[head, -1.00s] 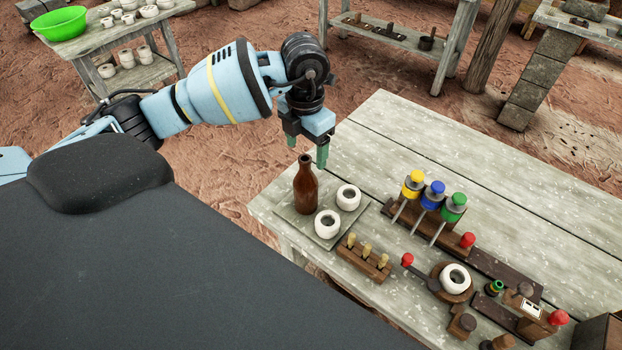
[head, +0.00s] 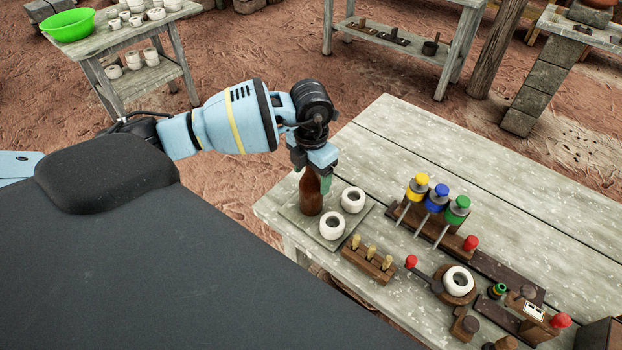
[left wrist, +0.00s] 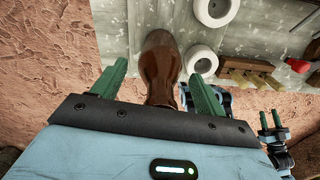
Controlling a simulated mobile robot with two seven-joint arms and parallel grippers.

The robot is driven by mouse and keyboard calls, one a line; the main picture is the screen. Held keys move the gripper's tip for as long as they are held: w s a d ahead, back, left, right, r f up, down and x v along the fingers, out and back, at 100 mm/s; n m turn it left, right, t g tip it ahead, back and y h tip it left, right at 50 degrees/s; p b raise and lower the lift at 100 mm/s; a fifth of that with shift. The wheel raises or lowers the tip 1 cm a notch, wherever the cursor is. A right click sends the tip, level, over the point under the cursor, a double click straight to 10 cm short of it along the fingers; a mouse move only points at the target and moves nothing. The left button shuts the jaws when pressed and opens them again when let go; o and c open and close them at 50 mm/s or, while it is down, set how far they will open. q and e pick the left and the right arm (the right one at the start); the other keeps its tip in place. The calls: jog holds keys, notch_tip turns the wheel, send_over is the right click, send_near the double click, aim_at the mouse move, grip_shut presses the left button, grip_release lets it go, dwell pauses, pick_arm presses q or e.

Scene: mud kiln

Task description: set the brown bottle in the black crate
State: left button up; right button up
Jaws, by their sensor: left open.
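The brown bottle (head: 311,199) stands upright on a grey square board (head: 290,212) at the table's near left corner. My left gripper (head: 319,182) is open at the bottle's upper part and hides its neck in the head view. I see no black crate for certain.
Two white ring-shaped pots (head: 353,199) (head: 332,225) stand close to the bottle. A wooden block with pegs (head: 368,262) and a rack with coloured knobs (head: 436,205) lie to the right. A dark box (head: 603,334) is cut off at lower right. The table's far part is clear.

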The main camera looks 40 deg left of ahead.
pick_arm(q)
jog(key=shift+c, duration=0.2)
grip_shut()
dwell(0.3)
jog(key=shift+r, duration=0.2)
